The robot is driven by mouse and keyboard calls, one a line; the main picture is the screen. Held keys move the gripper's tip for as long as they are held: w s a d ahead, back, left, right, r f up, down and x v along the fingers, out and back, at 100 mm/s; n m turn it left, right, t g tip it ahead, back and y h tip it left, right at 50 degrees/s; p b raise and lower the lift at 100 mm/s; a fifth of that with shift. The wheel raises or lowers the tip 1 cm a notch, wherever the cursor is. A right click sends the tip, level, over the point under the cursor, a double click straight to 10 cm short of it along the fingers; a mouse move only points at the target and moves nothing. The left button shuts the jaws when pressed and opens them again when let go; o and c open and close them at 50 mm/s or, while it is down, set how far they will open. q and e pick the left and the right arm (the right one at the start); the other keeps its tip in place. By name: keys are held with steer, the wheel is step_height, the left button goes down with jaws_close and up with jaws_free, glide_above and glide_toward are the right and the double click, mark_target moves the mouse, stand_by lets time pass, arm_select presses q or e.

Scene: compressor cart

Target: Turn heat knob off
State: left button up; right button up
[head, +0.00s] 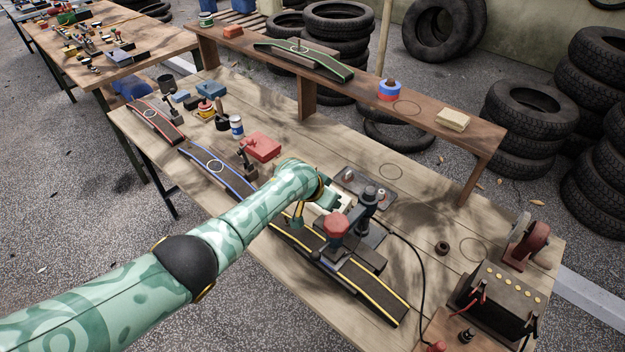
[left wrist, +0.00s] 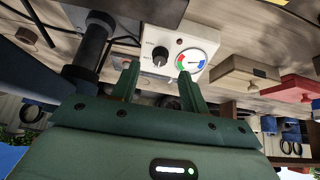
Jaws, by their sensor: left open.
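A pale control box (left wrist: 208,42) shows in the left wrist view, with a dark round knob (left wrist: 160,56) on its face. A round gauge (left wrist: 190,62) with blue, red and green bands sits to the right of the knob. My left gripper (left wrist: 158,84) is open, its two fingers apart below the box, with the knob lying roughly between their tips in the picture. I cannot tell whether they touch it. In the head view my left gripper (head: 336,201) is over the workbench, and the knob is hidden there. My right gripper is not in view.
A black post (head: 369,197) and a red-topped part (head: 337,224) stand close to my left gripper. A yellow-edged black track (head: 372,290) lies in front. A red box (head: 262,146) is farther left, and a raised shelf (head: 440,128) runs behind.

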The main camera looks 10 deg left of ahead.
arm_select(q)
steer(key=p+v, duration=0.6)
steer(key=v, duration=0.5)
steer(key=shift+s+r+p, duration=0.15)
steer(key=shift+r+p, duration=0.1)
steer(key=shift+p, duration=0.15)
steer(key=shift+a, duration=0.15)
